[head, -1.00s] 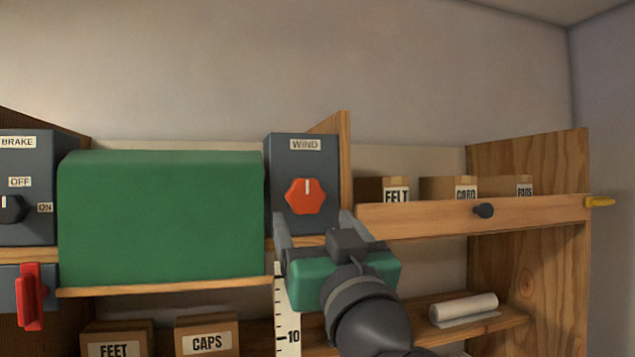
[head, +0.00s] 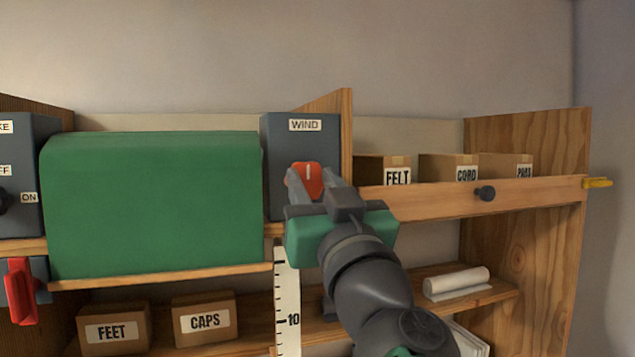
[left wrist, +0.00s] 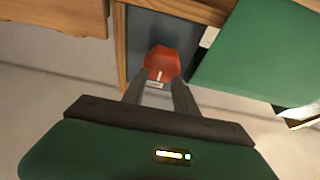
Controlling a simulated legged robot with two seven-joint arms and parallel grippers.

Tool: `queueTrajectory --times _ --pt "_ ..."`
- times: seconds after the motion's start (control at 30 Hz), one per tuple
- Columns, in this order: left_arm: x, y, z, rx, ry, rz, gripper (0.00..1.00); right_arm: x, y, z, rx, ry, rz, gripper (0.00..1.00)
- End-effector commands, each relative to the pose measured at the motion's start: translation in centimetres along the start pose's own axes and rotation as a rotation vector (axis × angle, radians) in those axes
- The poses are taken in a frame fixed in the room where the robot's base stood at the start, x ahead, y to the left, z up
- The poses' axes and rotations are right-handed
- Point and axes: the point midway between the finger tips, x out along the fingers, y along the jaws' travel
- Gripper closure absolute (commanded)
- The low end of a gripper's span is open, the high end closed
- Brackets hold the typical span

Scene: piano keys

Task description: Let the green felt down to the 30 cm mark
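The green felt (head: 150,205) shows as a broad green block above a wooden ledge; none hangs visibly below it. A white ruler (head: 288,300) below shows the 10 mark; the 30 mark is out of view. The red WIND knob (head: 308,176) sits on a grey box (head: 303,150), its white line about upright. My left gripper (head: 314,182) has its fingers on either side of the knob, closed in to about its width. The left wrist view shows the knob (left wrist: 162,62) between the fingertips. My right gripper is not in view.
A grey brake box (head: 20,160) is cut off at the left, with a red lever (head: 22,290) below. Boxes marked FELT (head: 397,176), CORD and PADS stand behind a wooden rail (head: 440,200) with a dark peg. FEET (head: 112,332) and CAPS boxes and a white roll (head: 457,282) sit lower.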

Motion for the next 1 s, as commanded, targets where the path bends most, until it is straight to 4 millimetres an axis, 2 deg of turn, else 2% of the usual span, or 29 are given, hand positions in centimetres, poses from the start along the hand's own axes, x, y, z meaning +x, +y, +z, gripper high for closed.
queueTrajectory --times 0.03,0.33,1.0 --pt "0.64 -1.03 0.52 0.002 -0.009 -0.025 0.60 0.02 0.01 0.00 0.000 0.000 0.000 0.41" --pt "0.61 -0.67 0.63 0.005 -0.009 -0.023 0.99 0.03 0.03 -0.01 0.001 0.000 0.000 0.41" --pt "0.71 -0.69 0.59 0.006 -0.008 -0.023 1.00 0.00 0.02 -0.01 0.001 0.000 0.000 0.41"
